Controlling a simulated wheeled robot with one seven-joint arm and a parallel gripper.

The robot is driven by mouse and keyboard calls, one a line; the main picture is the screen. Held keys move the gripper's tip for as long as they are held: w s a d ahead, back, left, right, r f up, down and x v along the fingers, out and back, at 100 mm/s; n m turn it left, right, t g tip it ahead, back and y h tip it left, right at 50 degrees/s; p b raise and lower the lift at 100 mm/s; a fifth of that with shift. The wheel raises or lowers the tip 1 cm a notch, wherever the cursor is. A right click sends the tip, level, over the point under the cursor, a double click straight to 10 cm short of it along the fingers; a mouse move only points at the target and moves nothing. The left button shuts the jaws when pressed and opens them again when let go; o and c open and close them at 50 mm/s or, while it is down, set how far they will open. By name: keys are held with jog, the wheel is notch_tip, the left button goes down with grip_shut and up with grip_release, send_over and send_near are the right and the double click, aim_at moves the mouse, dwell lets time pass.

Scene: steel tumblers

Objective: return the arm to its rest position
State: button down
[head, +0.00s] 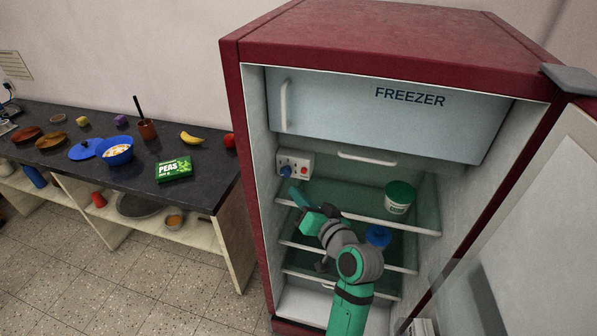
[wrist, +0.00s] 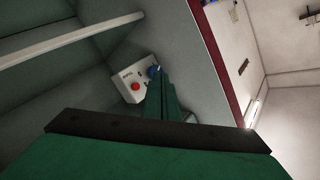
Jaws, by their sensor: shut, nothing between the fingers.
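My green and grey arm reaches into the open red fridge (head: 245,190). My gripper (head: 297,194) is inside the fridge, just below the white control box (head: 294,163) on the left inner wall. In the wrist view my gripper (wrist: 160,80) shows as green fingers close together, with nothing between them. The fingertips appear in front of or beside the blue knob (wrist: 153,71) of the control box, next to its red button (wrist: 135,86). I cannot tell whether they touch the knob.
A white tub with a green lid (head: 400,197) stands on the upper shelf, and a blue-lidded item (head: 378,236) is lower. The freezer door (head: 390,110) is shut above. The fridge door (head: 540,230) stands open at right. A dark counter (head: 75,170) with food and bowls is at left.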

jog(key=shift+a, duration=0.1)
jog(key=s+f+m+h, duration=0.3)
jog(key=s+f+h, duration=0.3)
jog(key=s+f, duration=1.4)
jog(key=s+a+r+n, duration=0.1)
jog(key=s+n, duration=0.1)
jog(key=s, duration=1)
jog(key=s+r+n+h, duration=0.1)
jog(key=s+n, duration=0.2)
jog(key=s, duration=1)
jog(key=shift+s+a+r+t, duration=0.3)
jog(key=shift+a+r+t, duration=0.05)
jog(key=shift+a+t, duration=0.05)
